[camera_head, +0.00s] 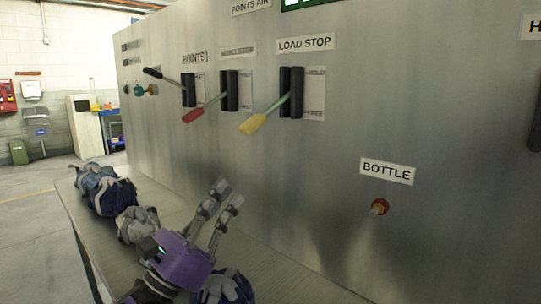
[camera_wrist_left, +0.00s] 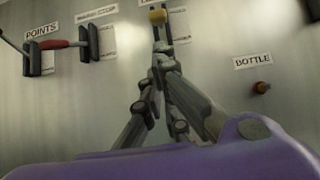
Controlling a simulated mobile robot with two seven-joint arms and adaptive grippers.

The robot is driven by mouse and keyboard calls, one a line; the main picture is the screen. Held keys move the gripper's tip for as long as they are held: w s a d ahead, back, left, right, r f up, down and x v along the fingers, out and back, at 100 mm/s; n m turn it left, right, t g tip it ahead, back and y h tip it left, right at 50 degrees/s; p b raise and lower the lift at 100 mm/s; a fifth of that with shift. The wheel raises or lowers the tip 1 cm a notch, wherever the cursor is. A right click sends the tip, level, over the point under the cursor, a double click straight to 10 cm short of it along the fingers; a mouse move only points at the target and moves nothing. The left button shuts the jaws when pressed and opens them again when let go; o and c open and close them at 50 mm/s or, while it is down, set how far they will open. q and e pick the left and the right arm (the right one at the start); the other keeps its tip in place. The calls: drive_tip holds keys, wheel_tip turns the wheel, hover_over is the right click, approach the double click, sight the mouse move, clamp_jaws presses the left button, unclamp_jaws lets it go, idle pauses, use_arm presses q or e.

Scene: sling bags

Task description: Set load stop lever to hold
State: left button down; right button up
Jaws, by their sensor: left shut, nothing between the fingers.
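The load stop lever has a yellow grip (camera_head: 253,123) on a pale rod that comes out of a black slotted block (camera_head: 291,92) under the LOAD STOP label (camera_head: 306,43). A plate beside it (camera_head: 315,93) reads HOLD at the top, with a blurred word lower down. The rod slopes down and out, grip low. In the left wrist view the yellow grip (camera_wrist_left: 157,16) shows near the top edge, beyond the fingertips. My left gripper (camera_head: 228,192) is shut and empty, below the lever and apart from it, fingers pointing up. My right gripper is out of view.
A red-gripped lever (camera_head: 193,115) and a black-gripped POINTS lever (camera_head: 153,72) stand left of it on the metal panel (camera_head: 240,150). A red BOTTLE knob (camera_head: 379,207) is lower right. A ledge (camera_head: 255,245) runs below the panel. Space in front of the panel is open.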

use_arm(q)
drive_tip(key=p+x, duration=0.3)
drive_tip(key=x, duration=0.7)
drive_tip(key=shift+r, duration=0.2)
idle(0.4)
